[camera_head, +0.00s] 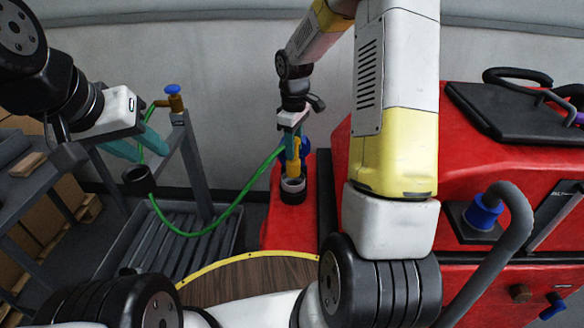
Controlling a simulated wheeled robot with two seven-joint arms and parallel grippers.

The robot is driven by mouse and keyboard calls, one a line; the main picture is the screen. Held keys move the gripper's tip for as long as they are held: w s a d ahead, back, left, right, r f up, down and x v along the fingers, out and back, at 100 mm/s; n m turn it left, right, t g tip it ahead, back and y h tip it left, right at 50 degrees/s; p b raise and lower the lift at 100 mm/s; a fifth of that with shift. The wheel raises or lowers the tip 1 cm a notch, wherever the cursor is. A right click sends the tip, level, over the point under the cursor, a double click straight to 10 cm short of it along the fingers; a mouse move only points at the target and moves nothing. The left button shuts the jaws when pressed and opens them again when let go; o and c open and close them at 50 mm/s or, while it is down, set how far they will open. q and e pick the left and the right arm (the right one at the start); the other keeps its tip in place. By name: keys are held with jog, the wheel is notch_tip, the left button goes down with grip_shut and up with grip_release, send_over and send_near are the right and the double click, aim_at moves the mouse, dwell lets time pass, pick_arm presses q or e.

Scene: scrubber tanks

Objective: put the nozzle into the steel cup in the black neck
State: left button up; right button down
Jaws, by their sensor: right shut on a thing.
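The brass-coloured nozzle (292,168) hangs upright below my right gripper (293,146), which is shut on it. Its lower end is at the mouth of the steel cup (293,185) in the black neck (292,196), on the red machine's low part. I cannot tell how far the tip is inside the cup. A green hose (226,217) runs from the nozzle down and left. My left gripper (146,151) has teal fingers spread apart, open and empty, near the hose and a black ring holder (137,182).
A tap with a blue handle (174,101) stands on a grey frame (193,160). A slatted grey grate (170,245) lies below the hose. The red machine (470,135) fills the right side, with a grey pipe (515,225) and black lid (520,110). A grey bench (40,185) is at left.

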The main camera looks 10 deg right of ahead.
notch_tip(320, 180, down, 8)
jog(key=shift+f, duration=0.15)
dwell(0.3)
jog(key=c, duration=0.9)
grip_release()
jog(key=shift+f, duration=0.15)
jog(key=shift+c, duration=0.2)
notch_tip(320, 180, up, 12)
jog(key=shift+f, duration=0.1)
notch_tip(320, 180, up, 8)
jog(key=r+m+t, duration=0.1)
jog(key=m+t, duration=0.1)
send_over(293, 169)
jog(key=s, duration=0.3)
jog(key=s+r+m+t+y, duration=0.1)
jog(key=s+r+m, duration=0.3)
jog(key=s, duration=0.5)
jog(key=s+a+r+m+t+y, duration=0.1)
jog(key=s+r+m+t, duration=0.2)
jog(key=s, duration=0.7)
jog(key=shift+a+r+m, duration=0.3)
jog(key=shift+r+m, duration=0.1)
jog(key=shift+r, duration=0.45)
